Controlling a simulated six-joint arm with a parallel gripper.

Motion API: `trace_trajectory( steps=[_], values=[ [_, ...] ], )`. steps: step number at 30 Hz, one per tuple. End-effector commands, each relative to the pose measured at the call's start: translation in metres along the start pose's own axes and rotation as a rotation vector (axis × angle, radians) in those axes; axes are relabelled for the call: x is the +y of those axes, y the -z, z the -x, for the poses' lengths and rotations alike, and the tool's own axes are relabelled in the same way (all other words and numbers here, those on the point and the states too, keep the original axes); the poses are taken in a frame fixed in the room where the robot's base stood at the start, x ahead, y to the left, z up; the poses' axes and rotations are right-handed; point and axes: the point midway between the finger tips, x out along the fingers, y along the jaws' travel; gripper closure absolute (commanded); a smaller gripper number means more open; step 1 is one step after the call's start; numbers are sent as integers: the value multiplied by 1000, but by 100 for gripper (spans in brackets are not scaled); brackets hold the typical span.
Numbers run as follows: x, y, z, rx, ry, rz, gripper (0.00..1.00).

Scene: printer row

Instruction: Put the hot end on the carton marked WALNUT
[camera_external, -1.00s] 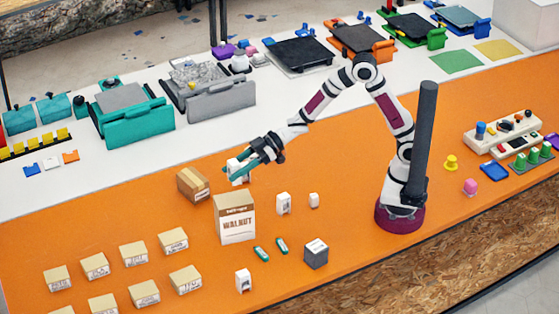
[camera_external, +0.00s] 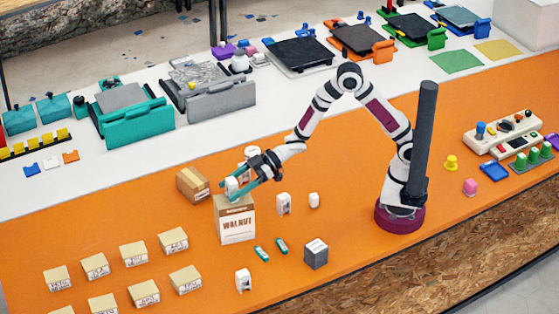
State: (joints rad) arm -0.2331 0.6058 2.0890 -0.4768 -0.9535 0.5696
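The carton marked WALNUT (camera_external: 237,226) stands upright on the orange table, white with a brown top and brown lettering. My gripper (camera_external: 234,186) has teal fingers and is over the carton's top, reaching in from the right. A small white block, apparently the hot end (camera_external: 232,185), sits between the fingers, and they look closed on it. Its lower end is close to the carton's top; I cannot tell whether it touches. The fingers hide part of the block and the carton's back top edge.
A brown box (camera_external: 192,185) stands just behind-left of the carton. White blocks (camera_external: 284,204) stand to its right, with teal pieces (camera_external: 262,254) and a grey cube (camera_external: 316,254) in front. Several small cartons (camera_external: 133,254) stand at front left. Printers line the back.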

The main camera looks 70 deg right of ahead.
Motion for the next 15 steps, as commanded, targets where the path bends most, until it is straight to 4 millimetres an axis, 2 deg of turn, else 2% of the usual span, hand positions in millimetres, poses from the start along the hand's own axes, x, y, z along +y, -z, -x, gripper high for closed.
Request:
trace_trajectory(
  steps=[5, 7, 15],
  values=[
    [0, 2, 1, 1, 0, 0, 25],
    [1, 4, 7, 1, -2, 0, 25],
    [1, 4, 81, 1, -5, 0, 25]
  ],
)
